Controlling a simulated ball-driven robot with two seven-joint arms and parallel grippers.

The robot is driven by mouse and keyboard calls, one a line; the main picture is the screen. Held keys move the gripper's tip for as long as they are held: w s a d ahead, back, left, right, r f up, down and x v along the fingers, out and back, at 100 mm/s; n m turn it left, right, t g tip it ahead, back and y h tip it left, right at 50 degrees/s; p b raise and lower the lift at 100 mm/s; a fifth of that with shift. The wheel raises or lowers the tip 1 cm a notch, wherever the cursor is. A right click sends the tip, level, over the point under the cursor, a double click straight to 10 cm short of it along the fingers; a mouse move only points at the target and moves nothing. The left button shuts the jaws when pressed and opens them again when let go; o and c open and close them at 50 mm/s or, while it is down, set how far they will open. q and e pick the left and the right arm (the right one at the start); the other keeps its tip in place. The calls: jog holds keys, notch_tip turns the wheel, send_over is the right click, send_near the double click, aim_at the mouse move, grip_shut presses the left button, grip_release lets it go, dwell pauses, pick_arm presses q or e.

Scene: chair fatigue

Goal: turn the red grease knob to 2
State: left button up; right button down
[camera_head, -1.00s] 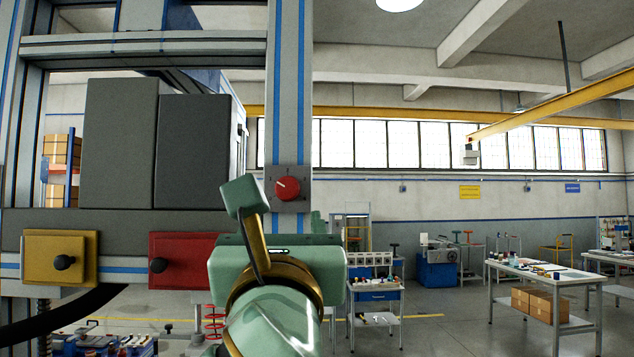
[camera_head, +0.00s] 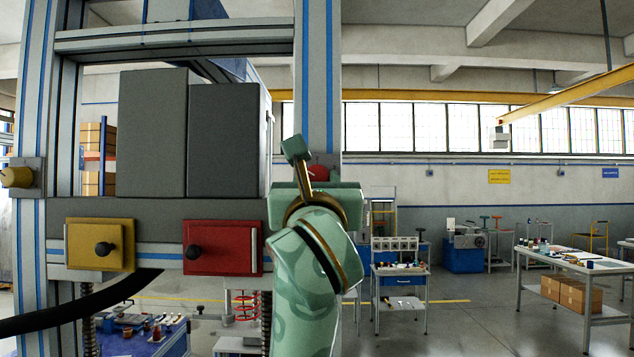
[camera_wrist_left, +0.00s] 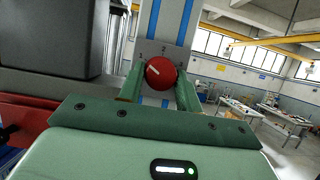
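The red grease knob (camera_wrist_left: 161,72) sits on a grey plate on the upright post. Its pale pointer mark points up and left, toward the 1; the 2 is at the top of the scale. In the head view, the knob (camera_head: 318,173) shows just above my left gripper (camera_head: 317,190), which hides its lower part. In the left wrist view, the two green fingers of the left gripper (camera_wrist_left: 160,88) stand apart, one on each side of the knob. They are very close to it; I cannot tell whether they touch. My right gripper is not in view.
A yellow knob (camera_head: 17,177) is on the left post. A yellow box (camera_head: 100,262) and a red box (camera_head: 222,262), each with a black knob, sit on the crossbar left of my arm. Dark grey panels (camera_head: 222,140) stand above. The floor to the right is open before the benches.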

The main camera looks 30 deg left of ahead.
pick_arm(q)
jog(key=shift+c, duration=1.2)
jog(key=m+p, duration=0.1)
jog(key=m+h+p, duration=0.1)
jog(key=m, duration=0.1)
jog(key=shift+s+a+r+t+p, duration=0.1)
jog(key=shift+r+t+p, duration=0.2)
jog(key=shift+t, duration=0.1)
jog(key=m+h+p, duration=0.2)
jog(key=m+p, duration=0.1)
jog(key=m+h+p, duration=0.2)
jog(key=m+p, duration=0.2)
jog(key=m+h+p, duration=0.2)
jog(key=m+p, duration=0.2)
jog(key=shift+s+a+r, duration=0.1)
jog(key=shift+a+r, duration=0.05)
jog(key=shift+a, duration=0.05)
jog(key=shift+f+m+p, duration=0.2)
jog(key=shift+m+p, duration=0.8)
jog(key=shift+m, duration=0.1)
jog(key=o, duration=1)
